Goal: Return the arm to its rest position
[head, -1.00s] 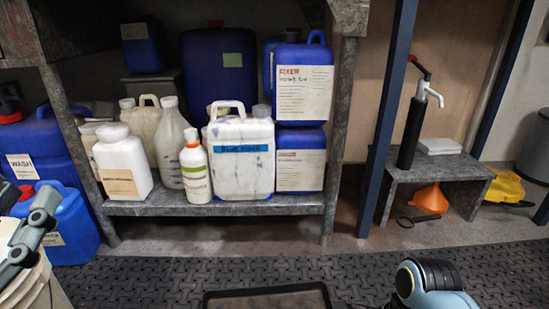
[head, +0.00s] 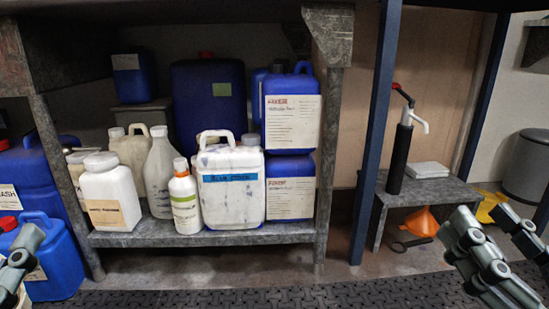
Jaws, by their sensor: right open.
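My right gripper (head: 483,214) shows at the lower right. Its two grey fingers stand apart with nothing between them, and they appear in front of the small grey bench. My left gripper (head: 16,262) is only partly in view at the lower left edge, in front of the blue containers there.
A grey shelf (head: 200,237) holds white bottles, a jug labelled in blue (head: 230,205) and blue canisters (head: 290,185). A blue post (head: 376,130) stands right of it. The small bench (head: 425,190) bears a black pump (head: 399,158); an orange funnel (head: 423,222) lies below.

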